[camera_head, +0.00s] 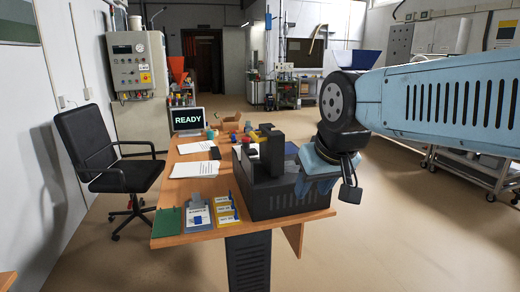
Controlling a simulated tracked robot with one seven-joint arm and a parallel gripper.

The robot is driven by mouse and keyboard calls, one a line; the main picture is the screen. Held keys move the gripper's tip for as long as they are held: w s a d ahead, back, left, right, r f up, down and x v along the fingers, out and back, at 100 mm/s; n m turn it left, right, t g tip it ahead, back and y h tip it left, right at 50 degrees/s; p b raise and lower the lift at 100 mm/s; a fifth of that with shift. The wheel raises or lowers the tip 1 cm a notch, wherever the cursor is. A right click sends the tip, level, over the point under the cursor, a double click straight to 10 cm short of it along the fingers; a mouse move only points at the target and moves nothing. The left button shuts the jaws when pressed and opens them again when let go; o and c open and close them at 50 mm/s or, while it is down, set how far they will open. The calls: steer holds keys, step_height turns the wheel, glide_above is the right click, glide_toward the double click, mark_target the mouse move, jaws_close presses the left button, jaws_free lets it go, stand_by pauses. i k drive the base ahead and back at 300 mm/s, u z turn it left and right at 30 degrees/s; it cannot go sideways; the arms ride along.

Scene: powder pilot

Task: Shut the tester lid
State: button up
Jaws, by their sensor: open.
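The tester (290,205) appears to be the dark grey box with vented sides at the right end of the wooden table, with upright dark blocks rising from its top. I cannot make out its lid clearly; my blue wrist covers part of the box's right side. My gripper (347,186) hangs at the box's right edge. It is open, with a dark fingertip pad showing beyond the table's edge. I see nothing held in it, and I cannot tell whether it touches the tester.
A black office chair (100,150) stands at left. A metal cart (470,170) stands at right. The floor between is clear.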

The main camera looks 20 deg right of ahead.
mark_target(272, 144)
steer(key=z, duration=0.35)
steer(key=i, duration=1.6)
steer(key=k, duration=1.25)
steer(key=u, duration=0.15)
steer(key=i, duration=0.1)
steer(key=u, duration=0.25)
